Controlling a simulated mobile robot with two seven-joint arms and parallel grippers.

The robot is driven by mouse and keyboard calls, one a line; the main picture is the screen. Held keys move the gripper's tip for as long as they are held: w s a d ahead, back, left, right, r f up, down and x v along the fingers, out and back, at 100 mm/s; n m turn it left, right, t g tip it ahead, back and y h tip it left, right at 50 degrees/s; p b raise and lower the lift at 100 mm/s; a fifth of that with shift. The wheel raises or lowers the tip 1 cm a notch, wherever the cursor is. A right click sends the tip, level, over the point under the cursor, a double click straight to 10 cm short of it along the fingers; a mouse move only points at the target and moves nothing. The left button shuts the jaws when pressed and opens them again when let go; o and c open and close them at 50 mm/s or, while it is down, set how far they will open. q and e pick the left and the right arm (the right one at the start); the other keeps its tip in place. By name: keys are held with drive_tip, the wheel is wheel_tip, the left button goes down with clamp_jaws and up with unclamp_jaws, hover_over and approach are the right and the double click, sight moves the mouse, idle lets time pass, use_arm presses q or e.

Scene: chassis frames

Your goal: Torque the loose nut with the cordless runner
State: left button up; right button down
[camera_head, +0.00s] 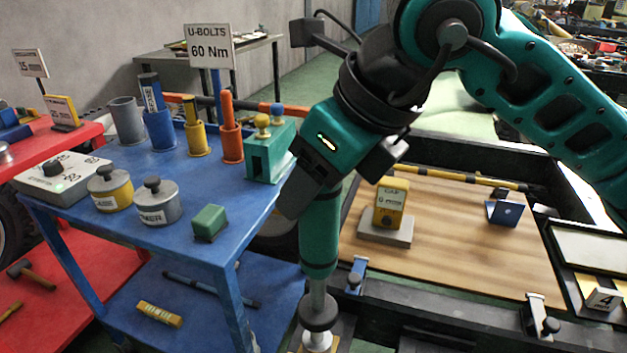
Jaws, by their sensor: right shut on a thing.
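My right gripper (308,188) comes down from the upper right and is shut on the green cordless runner (319,242). The runner hangs close to upright with its nose down. Its metal shaft ends in a dark, round collar (317,312) just above a pale round piece at the bottom edge of the picture. I cannot tell whether they touch. I cannot pick out the loose nut; the tool's end may hide it. My left gripper is out of view.
A blue cart (160,170) on the left holds several coloured holders, two knobbed canisters and a small green block (209,222). A sign (209,44) reads "U-BOLTS 60 Nm". A wooden board (460,235) right of the runner carries a yellow gauge block (390,203). A dark chassis rail borders it.

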drive_tip(key=shift+f, duration=0.15)
idle(0.4)
drive_tip(key=shift+r, duration=0.2)
drive_tip(key=shift+r+p, duration=0.55)
drive_tip(key=shift+r, duration=0.9)
drive_tip(key=shift+r, duration=0.15)
